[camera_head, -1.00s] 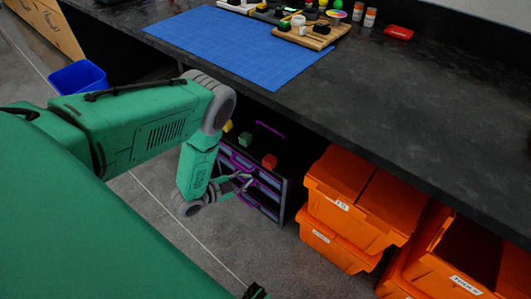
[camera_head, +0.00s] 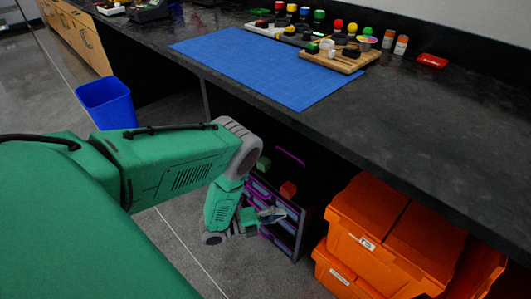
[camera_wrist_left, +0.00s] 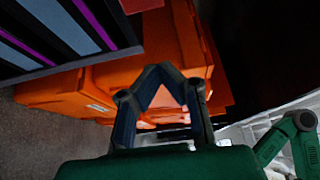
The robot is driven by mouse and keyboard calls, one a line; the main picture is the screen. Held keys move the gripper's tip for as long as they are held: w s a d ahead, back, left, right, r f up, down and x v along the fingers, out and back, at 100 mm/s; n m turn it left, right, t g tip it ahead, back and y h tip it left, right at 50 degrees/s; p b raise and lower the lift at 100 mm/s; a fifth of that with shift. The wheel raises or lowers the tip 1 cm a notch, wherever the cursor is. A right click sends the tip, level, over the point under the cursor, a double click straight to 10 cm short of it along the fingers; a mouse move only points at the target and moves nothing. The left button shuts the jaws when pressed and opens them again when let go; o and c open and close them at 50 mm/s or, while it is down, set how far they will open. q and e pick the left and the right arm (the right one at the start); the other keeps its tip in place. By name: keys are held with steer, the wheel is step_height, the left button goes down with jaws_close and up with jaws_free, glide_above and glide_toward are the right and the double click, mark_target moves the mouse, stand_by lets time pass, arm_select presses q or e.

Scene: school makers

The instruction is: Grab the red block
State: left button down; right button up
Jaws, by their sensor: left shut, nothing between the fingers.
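The red block (camera_head: 288,190) sits on top of a dark drawer unit (camera_head: 301,228) under the workbench. A green block (camera_head: 263,164) sits on the same top, farther back and left. My left gripper (camera_head: 272,214) is just in front of the drawer unit, below and slightly left of the red block, apart from it. In the left wrist view, its fingers (camera_wrist_left: 162,72) meet at the tips with nothing between them. A reddish patch (camera_wrist_left: 140,4) at the top edge there may be the red block, cut off by the frame. My right gripper is not in view.
Orange bins (camera_head: 385,238) stand right of the drawer unit. The dark bench top (camera_head: 330,120) overhangs the unit and carries a blue mat (camera_head: 265,60). A blue waste bin (camera_head: 106,103) stands at left. Open floor lies in front of the drawers.

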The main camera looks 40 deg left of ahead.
mark_target(288, 196)
arm_select(q)
steer(key=shift+w+a+b, duration=0.3)
steer(key=shift+w, duration=0.45)
steer(key=shift+w+a+b, duration=0.3)
steer(key=shift+w, duration=0.5)
steer(key=shift+w+a+b, duration=0.3)
steer(key=shift+w, duration=0.45)
steer(key=shift+w+a, duration=0.55)
steer(key=shift+w, duration=0.1)
